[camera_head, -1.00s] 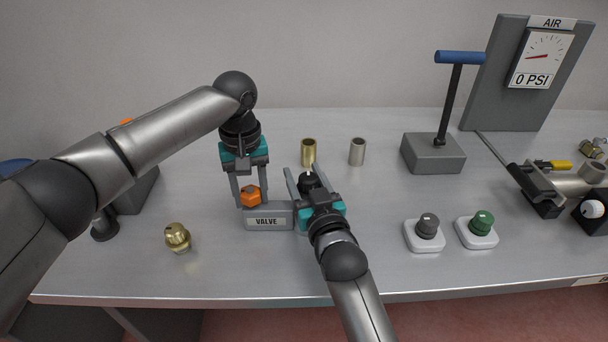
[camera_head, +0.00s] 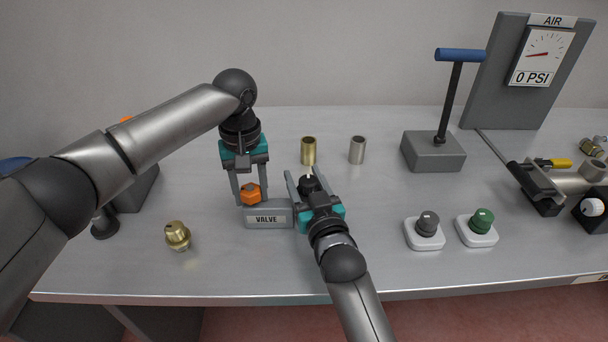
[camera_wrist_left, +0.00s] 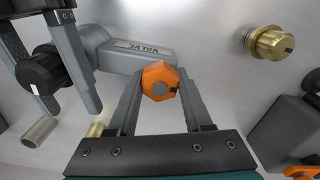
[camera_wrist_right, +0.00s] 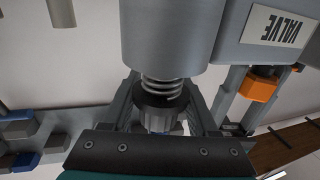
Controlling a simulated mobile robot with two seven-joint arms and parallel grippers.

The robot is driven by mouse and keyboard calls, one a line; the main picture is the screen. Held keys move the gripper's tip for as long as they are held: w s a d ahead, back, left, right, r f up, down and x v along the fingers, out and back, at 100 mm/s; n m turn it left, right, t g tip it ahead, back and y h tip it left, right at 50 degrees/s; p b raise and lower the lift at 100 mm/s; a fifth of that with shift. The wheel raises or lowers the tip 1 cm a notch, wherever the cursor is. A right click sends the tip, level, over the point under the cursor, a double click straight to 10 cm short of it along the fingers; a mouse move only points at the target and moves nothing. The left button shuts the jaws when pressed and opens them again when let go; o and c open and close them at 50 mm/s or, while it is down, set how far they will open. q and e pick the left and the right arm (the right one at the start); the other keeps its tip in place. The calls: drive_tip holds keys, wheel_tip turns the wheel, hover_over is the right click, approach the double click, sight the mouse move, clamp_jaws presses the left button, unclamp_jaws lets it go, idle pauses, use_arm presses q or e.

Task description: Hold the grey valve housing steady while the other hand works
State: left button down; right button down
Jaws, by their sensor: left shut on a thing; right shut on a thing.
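The grey valve housing (camera_head: 268,214), labelled VALVE, sits on the bench; it also shows in the left wrist view (camera_wrist_left: 135,57) and the right wrist view (camera_wrist_right: 165,35). An orange hex part (camera_head: 250,194) is at its left end. My left gripper (camera_wrist_left: 158,85) is shut on this orange hex part from above. A black knob (camera_wrist_left: 47,72) with a white mark is at the housing's other end. My right gripper (camera_wrist_right: 165,105) is shut on the black knob. A coil spring (camera_wrist_right: 165,87) shows between knob and housing. The right gripper hides part of the housing's right end in the head view.
A brass fitting (camera_head: 177,236) stands left of the housing. A brass sleeve (camera_head: 308,151) and a steel sleeve (camera_head: 357,150) stand behind. A grey button (camera_head: 426,227) and a green button (camera_head: 482,223) are at right. A blue-handled lever (camera_head: 460,56) and an air gauge (camera_head: 541,57) are farther back.

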drive_tip(key=shift+f, duration=0.35)
drive_tip(key=shift+r, duration=0.6)
drive_tip(key=shift+f, duration=0.55)
idle(1.2)
drive_tip(key=c, duration=0.6)
unclamp_jaws()
drive_tip(key=o, duration=0.5)
drive_tip(key=shift+f, duration=0.2)
drive_tip(key=shift+s, duration=0.1)
drive_tip(key=shift+f, duration=0.1)
